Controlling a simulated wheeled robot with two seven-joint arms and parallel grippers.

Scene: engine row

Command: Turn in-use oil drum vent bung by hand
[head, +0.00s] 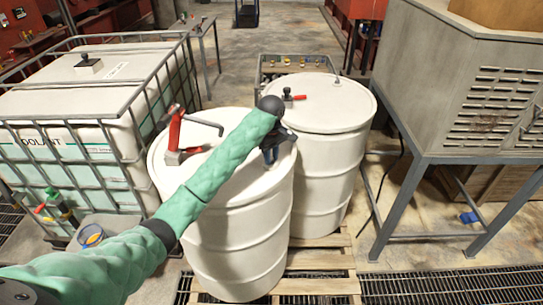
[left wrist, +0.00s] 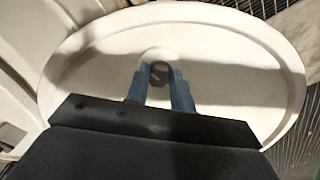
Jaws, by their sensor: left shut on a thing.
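Two white drums stand on a wooden pallet. The nearer drum (head: 235,235) has a red hand pump (head: 176,135) on its lid. My left gripper (head: 272,150) points down at the right part of that lid. In the left wrist view, my left gripper (left wrist: 160,82) has its two blue fingers on either side of a small dark vent bung (left wrist: 158,72) in the lid (left wrist: 235,75). The gripper is shut on the bung. In the head view my gripper hides the bung. My right gripper is not in view.
The second white drum (head: 325,150) stands behind, with a red-handled fitting (head: 292,97) on top. A caged coolant tank (head: 75,150) is at left. A grey louvred cabinet on legs (head: 465,100) is at right. Floor grating (head: 430,287) runs in front.

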